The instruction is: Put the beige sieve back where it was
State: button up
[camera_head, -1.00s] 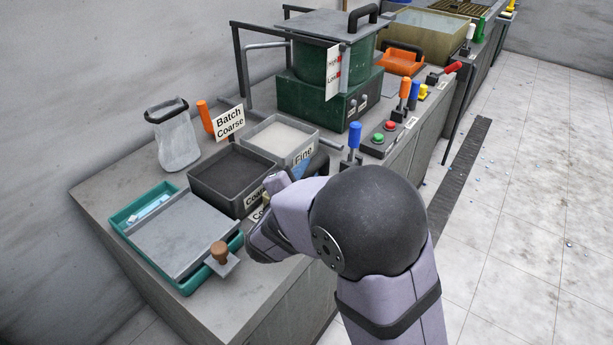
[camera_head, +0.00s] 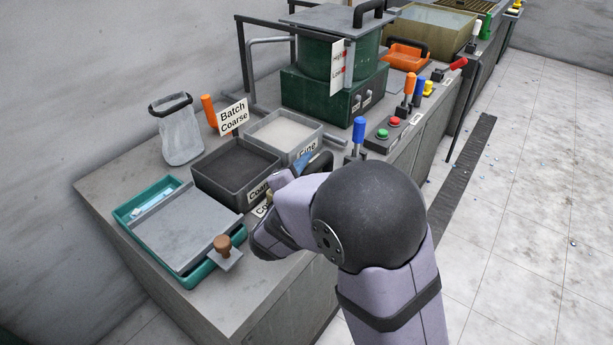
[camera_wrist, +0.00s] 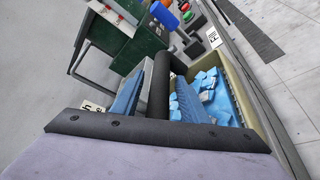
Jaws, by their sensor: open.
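The beige sieve (camera_wrist: 239,83) shows in the wrist view as a beige-walled box with blue tile pieces inside and a thick black handle along its near side. My gripper (camera_wrist: 160,88) is open, with a blue finger on each side of the black handle; I cannot tell whether either touches it. In the head view my gripper (camera_head: 305,172) is beside the Fine tray, and my own arm hides most of the sieve.
A dark Coarse tray (camera_head: 195,187) and a grey Fine tray (camera_head: 250,130) stand behind my gripper. A teal tray (camera_head: 125,214) with a wooden-knobbed tool (camera_head: 223,243) is at left. A blue lever (camera_head: 359,130) and a green machine (camera_head: 320,98) stand beyond. An orange sieve (camera_head: 405,57) sits farther back.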

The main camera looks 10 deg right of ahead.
jog(key=shift+r, duration=0.2)
jog(key=shift+s+a, duration=0.2)
jog(key=shift+s, duration=0.1)
jog(key=v, duration=1.1)
jog(key=shift+s, duration=0.15)
jog(key=s+d+f+m+g+h, duration=0.1)
jog(key=s+d+f+m+g, duration=0.35)
jog(key=d, duration=0.25)
jog(key=s+d+f+m+g+h, duration=0.1)
jog(key=s+d+f+m+g, duration=0.2)
jog(key=s+d+f+g, duration=0.3)
jog(key=s+a+f+m+g+y, duration=0.3)
jog(key=s+m+y, duration=0.4)
jog(key=m, duration=0.4)
jog(key=shift+s+a+f+m+g+y, duration=0.25)
jog(key=shift+f+m+g+y, duration=0.1)
jog(key=shift+f+y, duration=0.5)
